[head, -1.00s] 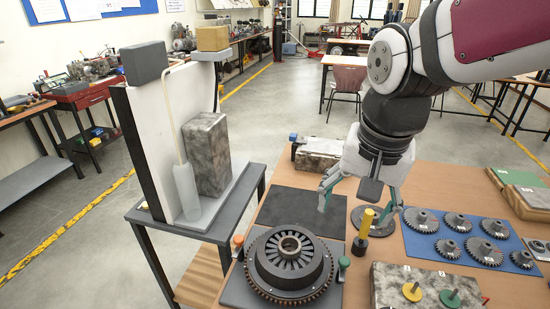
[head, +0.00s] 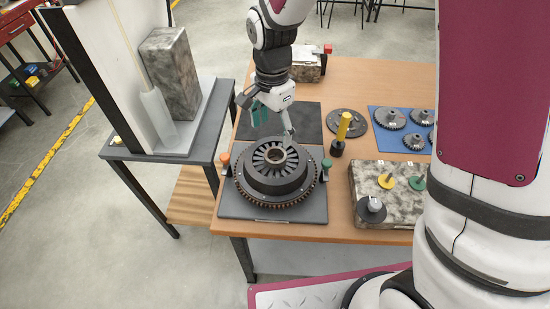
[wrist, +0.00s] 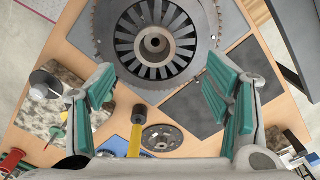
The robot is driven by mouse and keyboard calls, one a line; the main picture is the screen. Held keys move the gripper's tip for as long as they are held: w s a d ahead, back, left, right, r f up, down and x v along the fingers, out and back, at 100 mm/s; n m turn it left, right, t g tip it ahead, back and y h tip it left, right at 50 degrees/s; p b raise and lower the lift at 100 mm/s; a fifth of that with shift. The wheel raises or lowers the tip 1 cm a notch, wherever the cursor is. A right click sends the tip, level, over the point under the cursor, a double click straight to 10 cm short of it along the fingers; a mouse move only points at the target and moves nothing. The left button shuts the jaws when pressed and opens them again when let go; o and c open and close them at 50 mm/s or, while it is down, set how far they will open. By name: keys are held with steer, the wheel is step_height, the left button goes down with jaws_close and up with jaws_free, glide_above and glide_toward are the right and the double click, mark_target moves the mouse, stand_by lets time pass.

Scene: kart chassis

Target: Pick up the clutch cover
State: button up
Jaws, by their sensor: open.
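The clutch cover (head: 276,171) is a dark round part with radial fingers and a central hub. It sits inside a toothed ring on a grey plate (head: 290,213) at the table's front left. In the wrist view the clutch cover (wrist: 155,66) is at the top middle, beyond the fingertips. My gripper (head: 272,126) is open and empty. In the head view it appears just behind and above the clutch cover. In the wrist view its green-padded fingers (wrist: 165,88) are spread apart, with nothing between the pads.
A yellow-handled tool (head: 344,125) stands right of the clutch cover. Small orange and green knobs flank the grey plate. A marbled block (head: 365,190) with colored pegs is at right, and gears lie on a blue mat (head: 382,112). A dark mat (head: 305,112) is behind.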

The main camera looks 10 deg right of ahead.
mark_target(275, 152)
steer(key=f, duration=0.7)
steer(key=shift+s+d+f+p, duration=0.3)
steer(key=shift+f+p, duration=0.1)
steer(key=shift+f, duration=0.45)
steer(key=shift+w, duration=0.1)
jaws_close()
